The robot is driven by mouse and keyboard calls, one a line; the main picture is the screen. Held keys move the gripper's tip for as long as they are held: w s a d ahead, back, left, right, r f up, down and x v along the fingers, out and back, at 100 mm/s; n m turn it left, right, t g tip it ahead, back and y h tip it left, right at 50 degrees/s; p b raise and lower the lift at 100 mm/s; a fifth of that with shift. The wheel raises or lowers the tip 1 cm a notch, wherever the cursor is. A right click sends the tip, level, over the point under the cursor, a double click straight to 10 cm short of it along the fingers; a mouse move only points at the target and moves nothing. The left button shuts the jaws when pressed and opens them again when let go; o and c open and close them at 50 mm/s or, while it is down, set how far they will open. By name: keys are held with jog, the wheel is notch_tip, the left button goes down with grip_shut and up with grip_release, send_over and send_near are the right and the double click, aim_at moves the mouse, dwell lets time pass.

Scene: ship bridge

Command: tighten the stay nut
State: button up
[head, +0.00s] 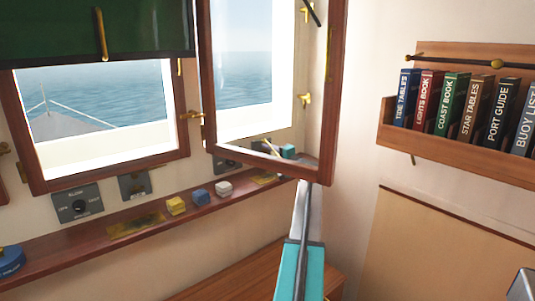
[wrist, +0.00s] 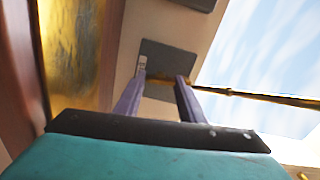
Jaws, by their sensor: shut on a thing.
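In the wrist view my gripper (wrist: 161,84) has its two fingers on either side of a small brass piece, which looks like the stay nut (wrist: 160,89). The fingers hide part of it. A thin brass and dark stay rod (wrist: 262,97) runs from there to the right. A dark plate (wrist: 168,56) lies behind the fingertips. In the head view my gripper (head: 270,147) shows small through the open window's glass, low in its pane, and the nut cannot be made out there.
The open wooden window frame (head: 322,130) stands in front of my arm in the head view. A ledge (head: 95,240) carries a yellow block (head: 176,205), a blue block (head: 200,197) and a white block (head: 223,188). A bookshelf (head: 450,147) is on the right wall.

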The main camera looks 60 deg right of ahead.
jog(key=shift+w+a+r+m, duration=0.1)
jog(key=shift+w+r+m, duration=0.1)
jog(key=shift+m, duration=0.5)
jog(key=o, duration=1)
jog(key=shift+f, duration=0.1)
jog(key=shift+o, duration=0.2)
jog(key=shift+s, duration=0.1)
jog(key=shift+f, duration=0.1)
jog(key=v, duration=1.3)
jog(key=shift+s+b, duration=0.3)
jog(key=shift+b, duration=0.15)
